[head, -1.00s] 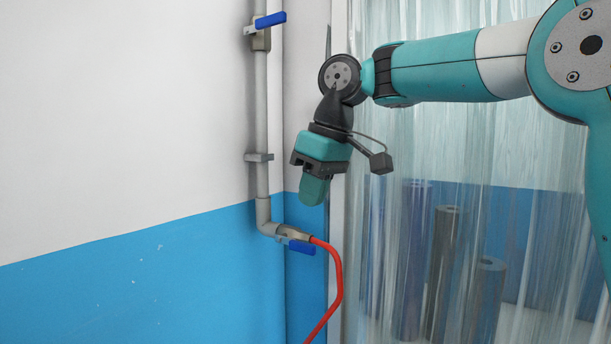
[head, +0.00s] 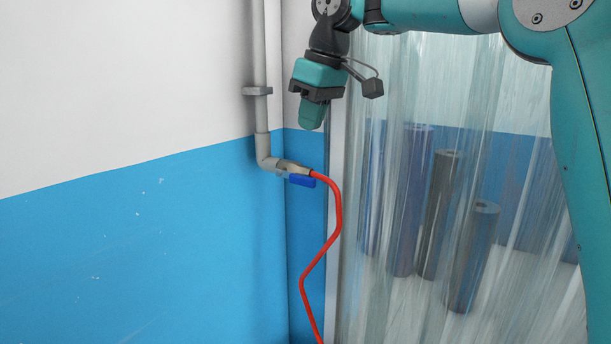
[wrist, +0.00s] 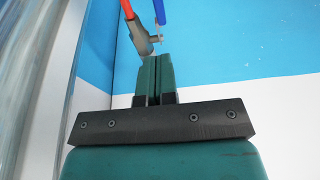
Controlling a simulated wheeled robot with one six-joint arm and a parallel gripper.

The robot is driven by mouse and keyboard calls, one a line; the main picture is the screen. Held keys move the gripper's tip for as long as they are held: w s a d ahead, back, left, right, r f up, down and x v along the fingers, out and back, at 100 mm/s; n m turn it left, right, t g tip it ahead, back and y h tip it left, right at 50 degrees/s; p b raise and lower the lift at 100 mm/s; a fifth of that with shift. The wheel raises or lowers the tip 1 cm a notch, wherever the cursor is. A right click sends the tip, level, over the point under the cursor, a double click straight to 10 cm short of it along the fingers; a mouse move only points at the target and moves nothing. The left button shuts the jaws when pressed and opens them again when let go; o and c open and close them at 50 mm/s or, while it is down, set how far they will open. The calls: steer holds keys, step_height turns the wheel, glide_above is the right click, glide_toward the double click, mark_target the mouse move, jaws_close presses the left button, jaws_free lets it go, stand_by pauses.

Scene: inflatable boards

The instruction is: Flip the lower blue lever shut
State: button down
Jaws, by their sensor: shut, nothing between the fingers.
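The lower blue lever (head: 302,181) is on the valve (head: 290,167) at the bottom end of the grey pipe, where the red hose (head: 335,215) joins. In the head view the lever sits just below the valve body. My gripper (head: 311,124) points down above the valve, apart from the lever, with its fingers together and empty. In the wrist view the fingertips (wrist: 152,60) are close together, with the blue lever (wrist: 159,12) and the valve body (wrist: 143,38) beyond them. The red hose end (wrist: 127,9) shows left of the lever there.
The grey pipe (head: 260,60) runs up the wall with a bracket (head: 257,91). A clear strip curtain (head: 400,80) hangs to the right, with several dark rolls (head: 437,205) behind it. The wall left of the pipe is clear.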

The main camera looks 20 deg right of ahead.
mark_target(301, 175)
steer(key=x, duration=0.4)
steer(key=b+x, duration=0.1)
steer(key=x, duration=0.1)
steer(key=shift+s+d+f, duration=0.15)
steer(key=shift+s+f, duration=0.1)
steer(key=shift+f, duration=1)
steer(key=shift+f+b, duration=0.15)
steer(key=shift+b, duration=0.15)
